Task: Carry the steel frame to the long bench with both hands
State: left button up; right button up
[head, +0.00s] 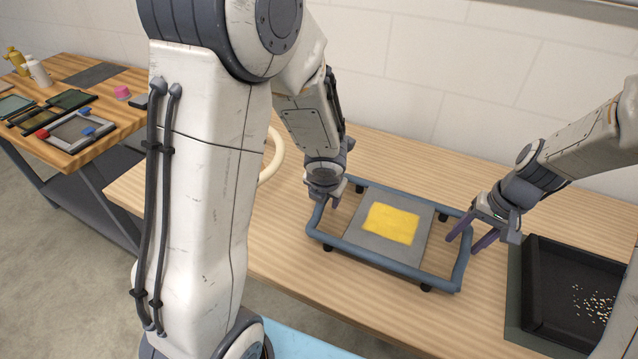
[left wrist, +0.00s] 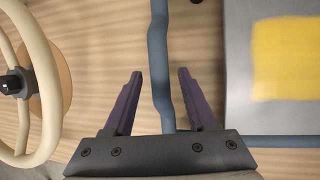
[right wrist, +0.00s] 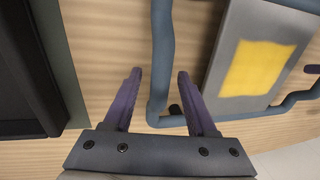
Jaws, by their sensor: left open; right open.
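The steel frame (head: 365,264) is a blue-grey tube rectangle on small dark feet, holding a grey plate with a yellow square. It stands on a wooden bench (head: 385,150). My left gripper (head: 323,204) is open at the frame's left end; in the left wrist view the end tube (left wrist: 161,70) runs between the spread fingers (left wrist: 158,75). My right gripper (head: 463,244) is open at the right end; in the right wrist view the end tube and its corner (right wrist: 160,60) lie between the fingers (right wrist: 160,75). Whether the fingers touch the tube is unclear.
A separate wooden table (head: 110,130) at far left holds bottles and small framed screens.

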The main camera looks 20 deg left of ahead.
jog(key=shift+r, duration=0.2)
pick_arm(q)
jog(key=v, duration=1.2)
pick_arm(e)
notch_tip(320, 180, up, 12)
jog(key=d, duration=0.2)
jog(key=shift+d+f, duration=0.15)
jog(key=shift+f, duration=0.1)
jog(key=shift+s, duration=0.15)
